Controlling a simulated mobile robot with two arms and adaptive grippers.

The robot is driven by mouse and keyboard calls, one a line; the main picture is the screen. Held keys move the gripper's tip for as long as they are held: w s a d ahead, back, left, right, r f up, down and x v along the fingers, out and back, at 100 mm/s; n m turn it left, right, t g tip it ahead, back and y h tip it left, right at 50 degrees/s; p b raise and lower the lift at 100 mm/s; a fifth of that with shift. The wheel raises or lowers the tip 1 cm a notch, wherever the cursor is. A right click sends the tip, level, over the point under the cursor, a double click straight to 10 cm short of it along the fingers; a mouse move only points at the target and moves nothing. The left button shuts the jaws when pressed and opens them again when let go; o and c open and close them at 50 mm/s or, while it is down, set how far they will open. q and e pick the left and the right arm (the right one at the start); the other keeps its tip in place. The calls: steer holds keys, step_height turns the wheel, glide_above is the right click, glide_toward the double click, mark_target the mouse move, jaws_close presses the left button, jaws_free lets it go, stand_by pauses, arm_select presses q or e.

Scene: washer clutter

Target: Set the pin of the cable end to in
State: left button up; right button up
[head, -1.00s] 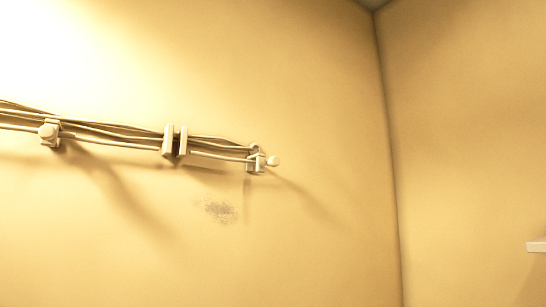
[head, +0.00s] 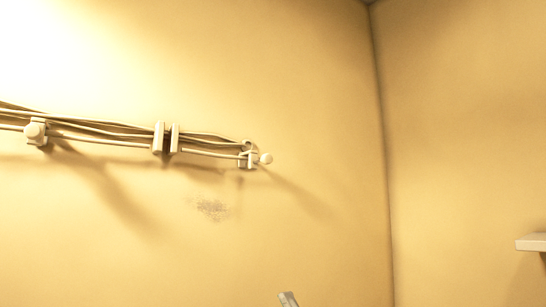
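A bundle of cables (head: 100,136) runs along the wall from the left edge. At its right end is a small fitting (head: 244,159) with a round knob (head: 265,159), possibly the cable end and its pin. Whether the pin is in or out cannot be told. A small grey tip (head: 289,299) shows at the bottom edge, below and apart from the cables. It may be a fingertip of my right gripper, but most of it is out of frame. My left gripper is not in view.
A clip with a round knob (head: 35,131) and a two-plate bracket (head: 166,139) hold the cables along the wall. A pale shelf edge (head: 532,243) juts in at the right. The wall between is clear, with a dark speckled patch (head: 212,209).

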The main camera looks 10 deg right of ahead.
steer(key=s+a+r+n+g+y, duration=0.2)
steer(key=a+r+n+g+y, duration=0.25)
steer(key=r+n+g, duration=0.55)
steer(key=s+a+r+n+g+y, duration=0.1)
steer(key=a+r+n+g+y, duration=0.35)
steer(key=n, duration=0.95)
steer(key=m+t+h+p, duration=0.5)
steer(key=t+h+p, duration=0.15)
steer(key=h, duration=0.85)
glide_toward(269, 158)
steer(key=x, duration=0.7)
steer(key=shift+w+a+r, duration=0.1)
steer(key=shift+w+r, duration=0.1)
steer(key=shift+w, duration=0.1)
steer(key=shift+w+a+f+p, duration=0.2)
steer(key=shift+w+p, duration=0.1)
steer(key=shift+w, duration=0.2)
jaws_close()
